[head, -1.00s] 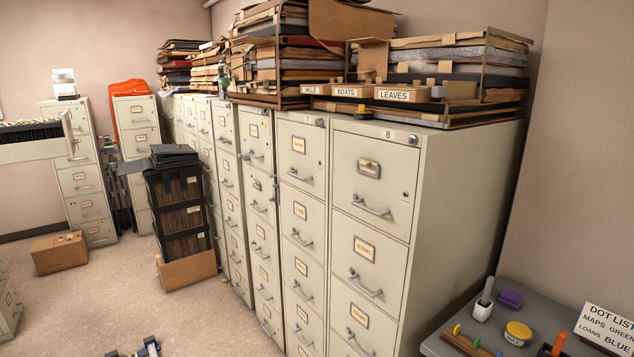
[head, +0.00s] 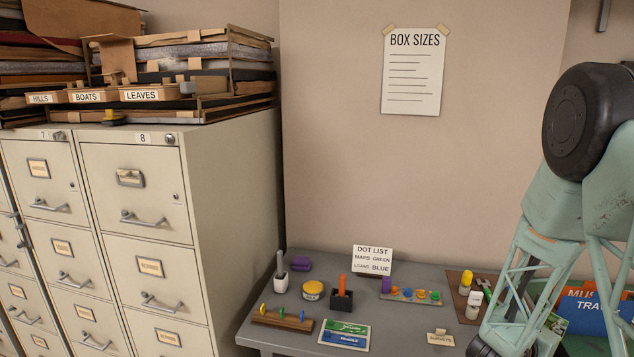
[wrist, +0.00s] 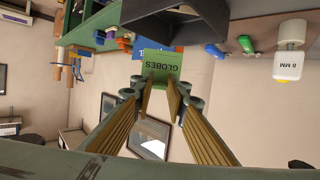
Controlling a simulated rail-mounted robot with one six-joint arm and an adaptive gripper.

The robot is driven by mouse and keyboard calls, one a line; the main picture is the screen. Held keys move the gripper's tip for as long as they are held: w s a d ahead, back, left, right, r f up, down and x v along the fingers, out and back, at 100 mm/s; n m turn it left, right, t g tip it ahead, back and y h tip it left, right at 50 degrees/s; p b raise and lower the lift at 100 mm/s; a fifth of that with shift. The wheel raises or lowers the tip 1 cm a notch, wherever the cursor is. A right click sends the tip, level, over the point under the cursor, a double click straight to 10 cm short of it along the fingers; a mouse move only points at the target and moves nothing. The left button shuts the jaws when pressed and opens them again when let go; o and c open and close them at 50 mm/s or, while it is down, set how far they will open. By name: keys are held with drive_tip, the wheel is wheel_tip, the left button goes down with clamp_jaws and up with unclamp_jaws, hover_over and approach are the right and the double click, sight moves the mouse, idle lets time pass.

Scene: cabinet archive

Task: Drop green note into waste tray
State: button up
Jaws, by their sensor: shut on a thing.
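The green note (wrist: 160,65), lettered GLOBES, is between the fingertips of my gripper (wrist: 163,84) in the wrist view. My gripper is shut on it, and the note stands out beyond the tips. In the head view my arm is at the right edge, and I cannot make out the gripper or the note there.
Filing cabinets (head: 235,220) stand on the left. A white bottle (wrist: 288,65) shows in the wrist view.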

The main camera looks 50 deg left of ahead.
drive_tip(key=shift+f, duration=0.15)
drive_tip(key=o, duration=1)
drive_tip(key=shift+c, duration=0.2)
drive_tip(key=shift+s, duration=0.15)
drive_tip(key=v, duration=1.1)
drive_tip(key=shift+s, duration=0.3)
drive_tip(key=shift+a+r, duration=0.15)
drive_tip(key=shift+r, duration=0.1)
idle(0.4)
